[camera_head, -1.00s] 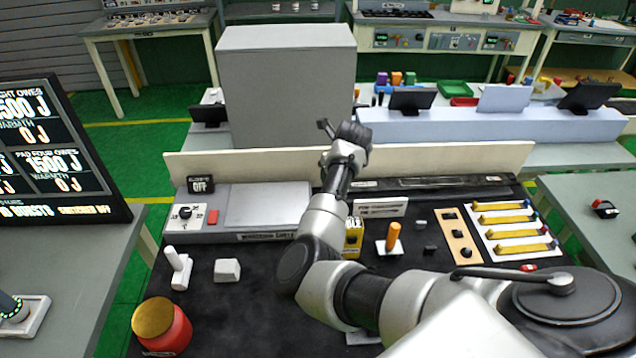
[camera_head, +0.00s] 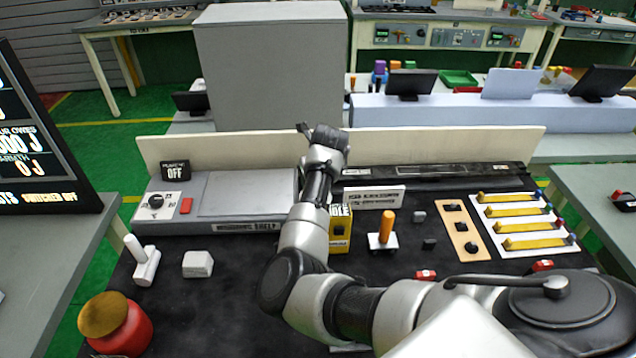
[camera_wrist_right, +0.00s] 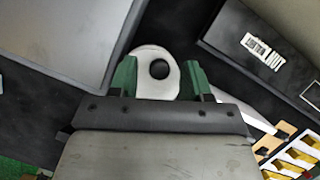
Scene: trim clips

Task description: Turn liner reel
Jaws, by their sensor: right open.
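In the head view my right gripper (camera_head: 323,137) is at the back of the black bench, by the low cream wall. My own arm hides the reel there. My left gripper is out of view.
A grey warming shelf (camera_head: 245,194) lies left of my arm. A yellow box (camera_head: 341,236), an orange-handled stand (camera_head: 386,229) and a rack of yellow bars (camera_head: 520,226) stand right of it. A red jar (camera_head: 132,332) and a white block (camera_head: 198,264) are at front left.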

